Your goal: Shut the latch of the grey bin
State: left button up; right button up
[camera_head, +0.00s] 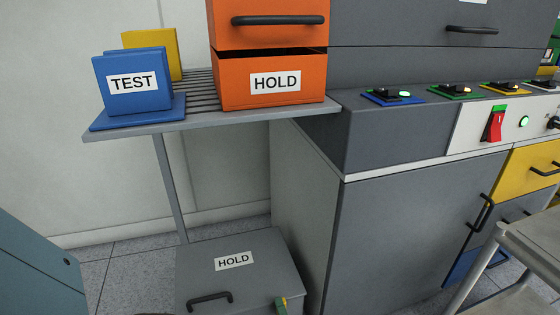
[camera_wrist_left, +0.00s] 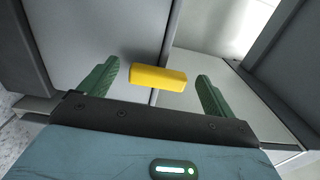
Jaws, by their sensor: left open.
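In the left wrist view the yellow latch bar (camera_wrist_left: 158,78) lies across in front of grey panels. My left gripper (camera_wrist_left: 157,70) is open, with a green finger on each side of the bar and gaps at both ends. The latch's mounting is hidden. My right gripper is not in view.
A slatted shelf (camera_head: 140,131) above the bin holds a blue TEST bin (camera_head: 133,99), a yellow bin (camera_head: 160,43) and an orange HOLD drawer unit (camera_head: 230,82). A grey cabinet (camera_head: 400,235) stands close to the bin's right. A light cart (camera_head: 535,235) is at far right.

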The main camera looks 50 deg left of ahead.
pick_arm(q)
jog(key=v, duration=0.7)
jog(key=shift+d, duration=0.2)
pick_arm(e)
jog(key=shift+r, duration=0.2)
